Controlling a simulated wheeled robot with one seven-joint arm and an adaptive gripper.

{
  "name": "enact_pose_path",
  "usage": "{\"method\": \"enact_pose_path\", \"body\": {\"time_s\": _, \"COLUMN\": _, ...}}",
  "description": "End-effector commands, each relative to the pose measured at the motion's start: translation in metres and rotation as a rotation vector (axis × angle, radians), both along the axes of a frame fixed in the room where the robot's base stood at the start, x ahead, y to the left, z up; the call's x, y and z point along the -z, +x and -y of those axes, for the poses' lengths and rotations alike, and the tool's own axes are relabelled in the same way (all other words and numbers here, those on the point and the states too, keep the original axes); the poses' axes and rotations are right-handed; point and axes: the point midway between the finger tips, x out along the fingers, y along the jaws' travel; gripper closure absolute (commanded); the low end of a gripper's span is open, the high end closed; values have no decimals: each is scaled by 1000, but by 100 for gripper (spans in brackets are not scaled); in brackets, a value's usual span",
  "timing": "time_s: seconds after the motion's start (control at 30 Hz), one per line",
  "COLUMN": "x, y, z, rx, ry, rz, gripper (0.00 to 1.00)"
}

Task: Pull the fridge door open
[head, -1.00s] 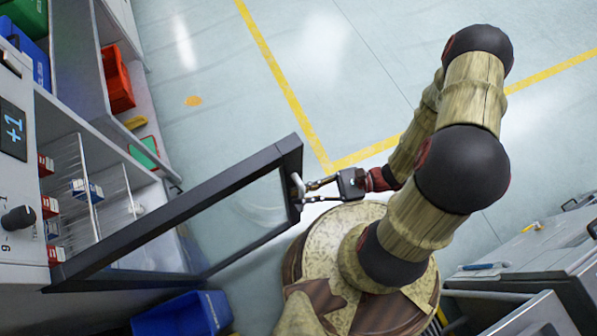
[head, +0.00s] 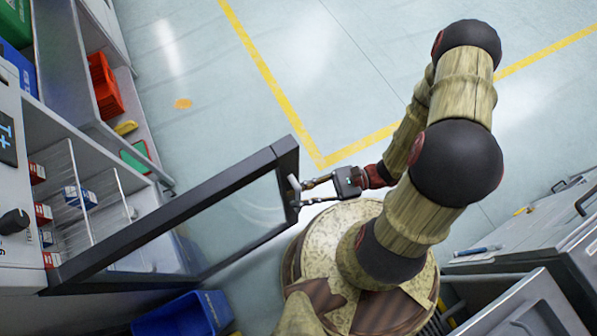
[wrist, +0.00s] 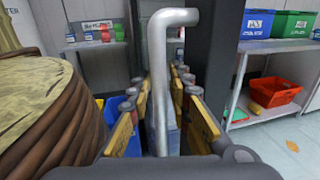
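The fridge door (head: 180,216), a dark frame with a glass pane, stands wide open, swung out from the fridge (head: 95,165) at the left. Its silver bar handle (head: 294,190) is at the door's free edge. In the wrist view the handle (wrist: 164,90) runs upright between my fingers and bends over at the top. My gripper (head: 305,194) has one finger on each side of the handle, and the fingertips (wrist: 165,88) look closed against it. The exact contact is partly hidden by the handle.
Shelves with a red bin (head: 104,88) stand at the upper left. A blue bin (head: 182,315) is on the floor below the door. Grey cabinets with open drawers (head: 520,300) are at the lower right. The floor beyond the door is clear.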

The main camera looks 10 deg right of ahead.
Motion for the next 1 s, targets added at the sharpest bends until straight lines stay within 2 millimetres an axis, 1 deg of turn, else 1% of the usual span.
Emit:
{"method": "enact_pose_path", "body": {"time_s": 0.17, "x": 0, "y": 0, "z": 2, "rx": 1, "ry": 1, "rz": 0, "gripper": 80}}
{"method": "enact_pose_path", "body": {"time_s": 0.27, "x": 0, "y": 1, "z": 8, "rx": 2, "ry": 1, "rz": 0, "gripper": 80}}
{"method": "enact_pose_path", "body": {"time_s": 0.37, "x": 0, "y": 1, "z": 21, "rx": 4, "ry": 0, "rz": 2, "gripper": 80}}
{"method": "enact_pose_path", "body": {"time_s": 0.7, "x": 1, "y": 3, "z": 86, "rx": 5, "ry": -1, "rz": 2, "gripper": 80}}
{"method": "enact_pose_path", "body": {"time_s": 0.8, "x": 0, "y": 2, "z": 101, "rx": 4, "ry": -1, "rz": 0, "gripper": 80}}
{"method": "enact_pose_path", "body": {"time_s": 0.9, "x": 0, "y": 2, "z": 112, "rx": 3, "ry": -1, "rz": 1, "gripper": 80}}
{"method": "enact_pose_path", "body": {"time_s": 1.0, "x": 0, "y": 2, "z": 118, "rx": 0, "ry": 0, "rz": 0, "gripper": 80}}
